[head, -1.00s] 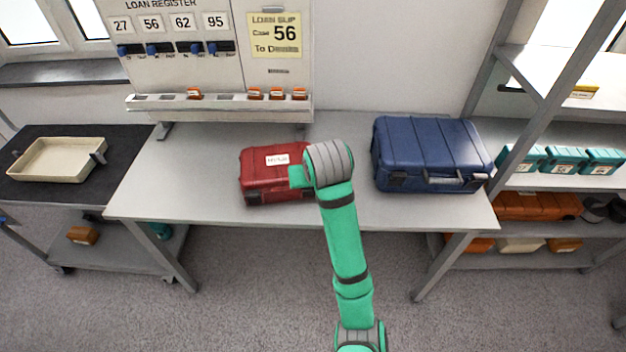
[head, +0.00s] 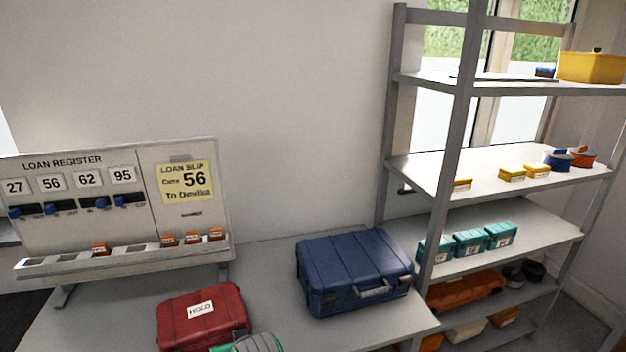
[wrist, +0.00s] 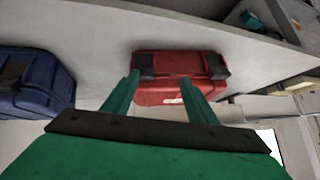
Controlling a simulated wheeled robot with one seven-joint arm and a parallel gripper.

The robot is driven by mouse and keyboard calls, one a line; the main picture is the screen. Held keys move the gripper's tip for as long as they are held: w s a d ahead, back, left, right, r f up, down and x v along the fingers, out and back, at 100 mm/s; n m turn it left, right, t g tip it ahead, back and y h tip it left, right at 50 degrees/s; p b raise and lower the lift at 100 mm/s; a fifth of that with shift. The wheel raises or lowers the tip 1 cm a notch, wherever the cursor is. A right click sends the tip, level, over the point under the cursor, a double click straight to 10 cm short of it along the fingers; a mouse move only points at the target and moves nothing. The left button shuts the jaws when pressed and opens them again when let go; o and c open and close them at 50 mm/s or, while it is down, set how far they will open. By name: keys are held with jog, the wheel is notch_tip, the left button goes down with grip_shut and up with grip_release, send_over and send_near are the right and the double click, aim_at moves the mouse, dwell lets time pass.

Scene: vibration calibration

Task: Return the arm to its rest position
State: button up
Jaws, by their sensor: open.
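My arm shows only as a small green and grey part (head: 250,343) at the bottom edge of the head view, in front of the red case. In the wrist view my gripper (wrist: 165,85) has its two green fingers apart, with nothing between them but the view of the red case (wrist: 180,75) beyond. The red case, with a white label, also stands on the table in the head view (head: 190,325). Whether the fingers are near its surface cannot be told. The rest of my arm is out of the head view.
A blue case (head: 355,270) stands on the table (head: 270,262), right of the red case. The loan register board (head: 75,190) stands at the left with several orange tags in its ledge. A grey shelf unit (head: 465,120) with teal boxes (head: 470,243) stands at the right.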

jog(key=s+d+f+m+t+h, duration=0.1)
jog(key=s+d+f+m+t, duration=0.25)
jog(key=s+f, duration=0.45)
jog(key=s+d+f+m+t+h, duration=0.1)
jog(key=s+d+f+m+t, duration=0.1)
jog(key=s+d+f, duration=0.55)
jog(key=s+d+r+t+h, duration=0.1)
jog(key=s+d+r, duration=0.1)
jog(key=s, duration=0.6)
jog(key=s+d+r+t+h, duration=0.1)
jog(key=s+d+r, duration=0.2)
jog(key=s, duration=0.4)
jog(key=s+d+r+n+t+h, duration=0.1)
jog(key=s+d+r, duration=0.2)
jog(key=s, duration=0.5)
jog(key=shift+s+d+r, duration=0.2)
jog(key=shift+s+d, duration=0.05)
jog(key=shift+s, duration=0.05)
